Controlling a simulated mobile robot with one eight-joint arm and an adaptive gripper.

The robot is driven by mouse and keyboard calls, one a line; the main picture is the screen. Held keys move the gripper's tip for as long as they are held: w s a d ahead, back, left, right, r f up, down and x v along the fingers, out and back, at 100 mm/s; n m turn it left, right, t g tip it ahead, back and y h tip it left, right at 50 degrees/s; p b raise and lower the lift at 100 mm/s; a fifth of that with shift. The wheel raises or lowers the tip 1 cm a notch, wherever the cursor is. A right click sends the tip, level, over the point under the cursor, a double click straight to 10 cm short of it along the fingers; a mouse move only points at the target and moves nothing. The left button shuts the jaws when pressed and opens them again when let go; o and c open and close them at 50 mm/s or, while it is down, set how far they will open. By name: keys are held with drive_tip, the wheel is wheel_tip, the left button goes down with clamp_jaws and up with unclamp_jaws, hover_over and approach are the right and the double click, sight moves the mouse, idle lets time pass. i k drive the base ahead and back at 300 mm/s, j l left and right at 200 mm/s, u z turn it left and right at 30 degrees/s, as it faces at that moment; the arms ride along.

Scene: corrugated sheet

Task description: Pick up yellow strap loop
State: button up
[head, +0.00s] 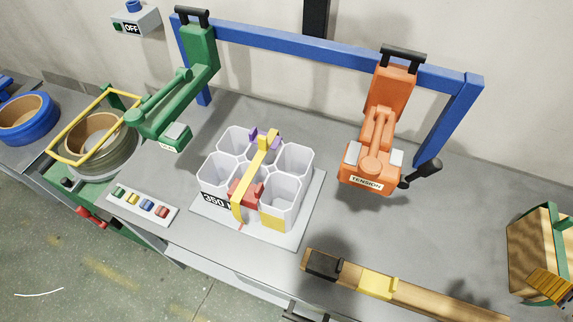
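A yellow strap (256,172) runs over a cluster of white hexagonal tubes (287,187), with a purple clip (252,139) at its back and a red block (246,192) near its front. A thin yellow rectangular loop (57,129) is at the left, tilted over a coil with a tan core (92,135). I cannot tell from the picture which of the two yellow bands is the strap loop. My gripper is not clearly in view. A dark part at the bottom edge is cut off, and I cannot tell what it is.
The tubes stand on a grey plate (310,213). A green arm tool (180,105) and an orange tension tool (377,145) hang from a blue frame (270,35). A wooden bar (425,296) lies front right. A button panel (143,208) is front left. Bare bench lies right of the plate.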

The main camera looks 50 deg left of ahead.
sight(264, 143)
drive_tip(key=u, duration=2.25)
drive_tip(key=i+j+z, duration=0.2)
drive_tip(key=j, duration=0.15)
drive_tip(key=i+j+z, duration=0.2)
drive_tip(key=j, duration=0.15)
drive_tip(key=j+z, duration=0.2)
drive_tip(key=j, duration=0.15)
drive_tip(key=i+j+z, duration=0.2)
drive_tip(key=j, duration=0.2)
drive_tip(key=j+z, duration=0.2)
drive_tip(key=j, duration=0.2)
